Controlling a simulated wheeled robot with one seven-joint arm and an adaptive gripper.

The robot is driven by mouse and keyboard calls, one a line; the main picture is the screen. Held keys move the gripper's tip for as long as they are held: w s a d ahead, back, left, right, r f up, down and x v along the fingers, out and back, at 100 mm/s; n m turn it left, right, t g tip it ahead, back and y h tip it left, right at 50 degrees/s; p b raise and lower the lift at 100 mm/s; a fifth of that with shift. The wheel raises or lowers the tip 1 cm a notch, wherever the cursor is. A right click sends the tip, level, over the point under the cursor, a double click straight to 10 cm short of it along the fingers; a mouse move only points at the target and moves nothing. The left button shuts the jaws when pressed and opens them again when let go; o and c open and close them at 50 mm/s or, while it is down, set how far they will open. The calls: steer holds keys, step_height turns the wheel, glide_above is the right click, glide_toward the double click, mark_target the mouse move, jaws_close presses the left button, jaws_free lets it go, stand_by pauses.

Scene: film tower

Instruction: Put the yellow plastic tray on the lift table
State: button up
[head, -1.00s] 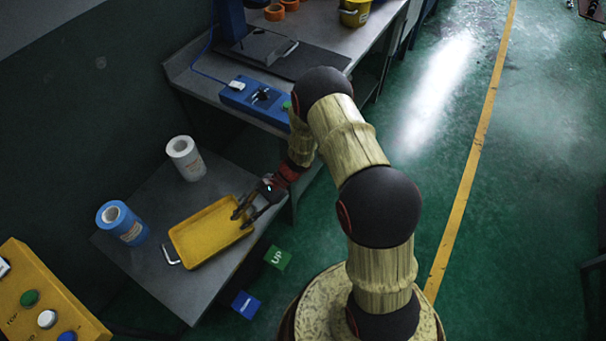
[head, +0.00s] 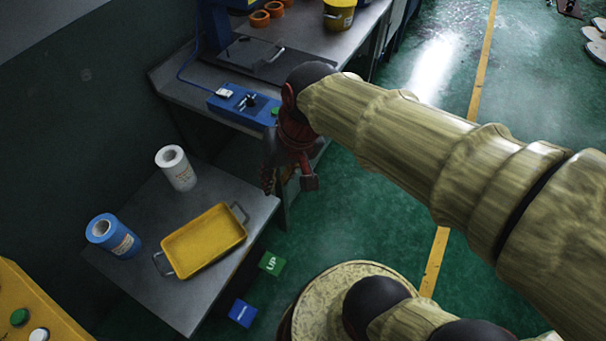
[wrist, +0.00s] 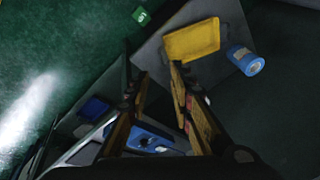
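The yellow plastic tray (head: 204,240) lies flat on a low grey table (head: 180,306), with a metal handle at each end. This low table looks like the lift table, with a green UP block and a blue block by its edge. My gripper (head: 291,186) is up and to the right of the tray, apart from it, pointing down. In the wrist view the tray (wrist: 193,41) lies beyond my fingertips (wrist: 151,66). The fingers are spread with nothing between them.
A white roll (head: 177,168) and a blue roll (head: 113,236) stand on the low table. A higher workbench (head: 190,92) behind carries a blue control box (head: 243,103). The green UP block (head: 271,263) and blue block (head: 242,312) are near the table's front edge. A yellow button panel (head: 40,306) is lower left.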

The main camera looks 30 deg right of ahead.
steer(key=s+d+r+n+t+h, duration=0.1)
steer(key=s+d+r+t, duration=0.1)
steer(key=s+d+r, duration=0.1)
steer(key=shift+s+d+r+n+t+h, duration=0.35)
steer(key=shift+s+r, duration=0.2)
steer(key=shift+s, duration=0.35)
steer(key=shift+a, duration=0.1)
